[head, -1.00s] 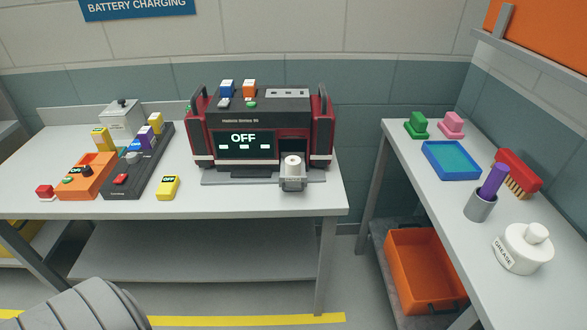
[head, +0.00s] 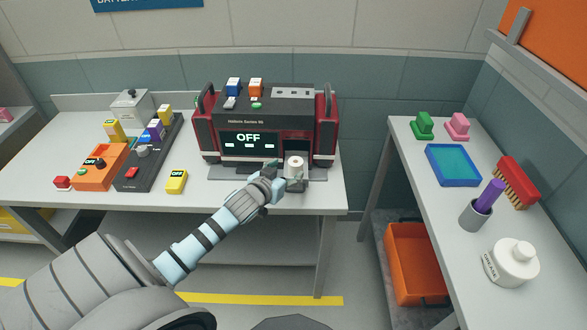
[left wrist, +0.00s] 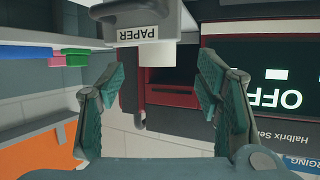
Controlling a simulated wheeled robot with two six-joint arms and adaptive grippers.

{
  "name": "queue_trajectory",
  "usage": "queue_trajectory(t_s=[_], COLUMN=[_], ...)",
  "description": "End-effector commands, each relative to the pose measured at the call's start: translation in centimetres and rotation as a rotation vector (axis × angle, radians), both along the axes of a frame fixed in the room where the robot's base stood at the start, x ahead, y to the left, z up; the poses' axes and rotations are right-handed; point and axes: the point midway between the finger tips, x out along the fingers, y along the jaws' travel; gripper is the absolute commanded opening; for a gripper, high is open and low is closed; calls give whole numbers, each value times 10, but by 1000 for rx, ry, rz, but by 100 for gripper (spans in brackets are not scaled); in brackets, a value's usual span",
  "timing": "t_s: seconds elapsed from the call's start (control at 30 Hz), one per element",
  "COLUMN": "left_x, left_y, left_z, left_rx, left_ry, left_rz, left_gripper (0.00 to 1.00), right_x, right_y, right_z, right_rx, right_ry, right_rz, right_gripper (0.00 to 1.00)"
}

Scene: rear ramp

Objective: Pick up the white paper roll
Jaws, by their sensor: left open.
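The white paper roll (head: 295,162) stands upright on a small grey holder at the lower right front of the red and black machine (head: 324,140). My left gripper (head: 284,183) is open, just in front of and below the roll, and partly covers the holder. In the left wrist view, which is upside down, the holder's "PAPER" label (left wrist: 137,33) shows at the top, beyond the open, empty fingers (left wrist: 158,82). My right gripper is not in view.
The machine's screen (head: 248,138) reads OFF. A yellow block (head: 176,181), an orange box (head: 103,170) and a dark panel (head: 150,155) stand to its left. The right-hand bench (head: 440,210) holds a blue tray, a brush, a cup and a grease jar.

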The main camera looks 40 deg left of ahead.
Motion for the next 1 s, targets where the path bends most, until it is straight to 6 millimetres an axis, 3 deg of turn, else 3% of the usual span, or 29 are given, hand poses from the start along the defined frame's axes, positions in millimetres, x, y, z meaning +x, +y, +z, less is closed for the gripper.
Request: queue_trajectory(t_s=[0.4,0.63,0.93,1.0], left_x=[58,60,60,60], left_y=[11,13,13,13], left_z=[-25,-25,-25,-25], left_rx=[1,3,3,3], left_ry=[0,2,2,2], left_rz=[2,2,2,2], left_gripper=[59,59,11,6], right_x=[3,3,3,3], right_y=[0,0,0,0], right_z=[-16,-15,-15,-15], right_rx=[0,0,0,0], right_ry=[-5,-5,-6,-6], right_rz=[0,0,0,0], right_gripper=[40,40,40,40])
